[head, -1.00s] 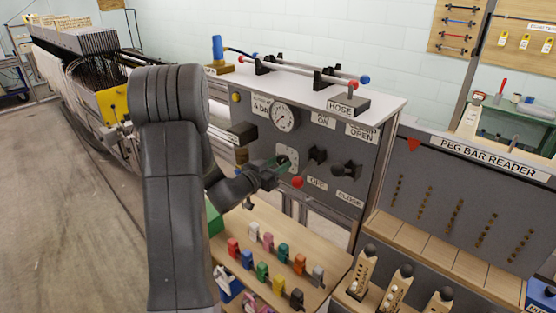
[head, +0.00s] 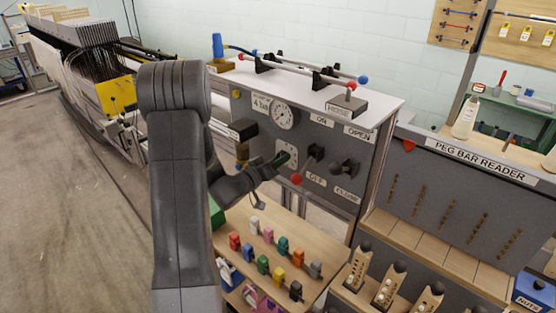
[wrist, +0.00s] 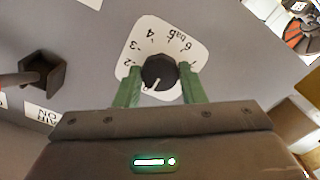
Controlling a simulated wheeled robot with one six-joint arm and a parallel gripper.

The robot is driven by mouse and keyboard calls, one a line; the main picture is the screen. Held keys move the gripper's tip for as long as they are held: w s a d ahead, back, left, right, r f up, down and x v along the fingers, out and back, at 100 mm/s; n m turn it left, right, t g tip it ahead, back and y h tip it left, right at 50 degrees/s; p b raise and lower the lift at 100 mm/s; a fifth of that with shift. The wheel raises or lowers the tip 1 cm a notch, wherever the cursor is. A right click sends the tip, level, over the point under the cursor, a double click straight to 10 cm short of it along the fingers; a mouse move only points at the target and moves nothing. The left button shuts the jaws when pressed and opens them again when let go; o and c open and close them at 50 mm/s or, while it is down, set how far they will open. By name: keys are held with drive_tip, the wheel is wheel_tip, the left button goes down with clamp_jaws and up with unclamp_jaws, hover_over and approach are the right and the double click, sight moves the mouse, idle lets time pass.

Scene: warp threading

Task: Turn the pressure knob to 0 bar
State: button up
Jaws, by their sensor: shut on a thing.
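The pressure knob (wrist: 158,72) is round and black, on a white dial plate (wrist: 150,35) with numbers that appear upside down in the wrist view. Numbers from about 2 to 6 show along the plate's upper part. The knob's white mark points down and slightly left in that view, away from those numbers; the lower plate is partly hidden. My gripper (wrist: 160,88) has its green fingers on both sides of the knob, shut on it. In the head view my gripper (head: 285,158) is at the panel, hiding the knob and part of its plate (head: 292,151).
A round gauge (head: 283,115) sits above the knob on the grey panel. A lever with a red ball (head: 297,180) stands close to my gripper's right, and another black handle (head: 345,167) is farther right. A wooden shelf with coloured pegs (head: 262,265) lies below.

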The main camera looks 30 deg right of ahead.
drive_tip(key=shift+f, duration=0.1)
drive_tip(key=o, duration=1)
drive_tip(key=b+v, duration=0.2)
drive_tip(key=v, duration=1.2)
drive_tip(key=shift+d+b, duration=0.1)
drive_tip(key=shift+b, duration=0.2)
drive_tip(key=shift+d, duration=0.1)
drive_tip(key=p+x, duration=0.2)
drive_tip(key=x, duration=1.1)
drive_tip(key=shift+w+d, duration=0.15)
drive_tip(key=shift+d, duration=0.15)
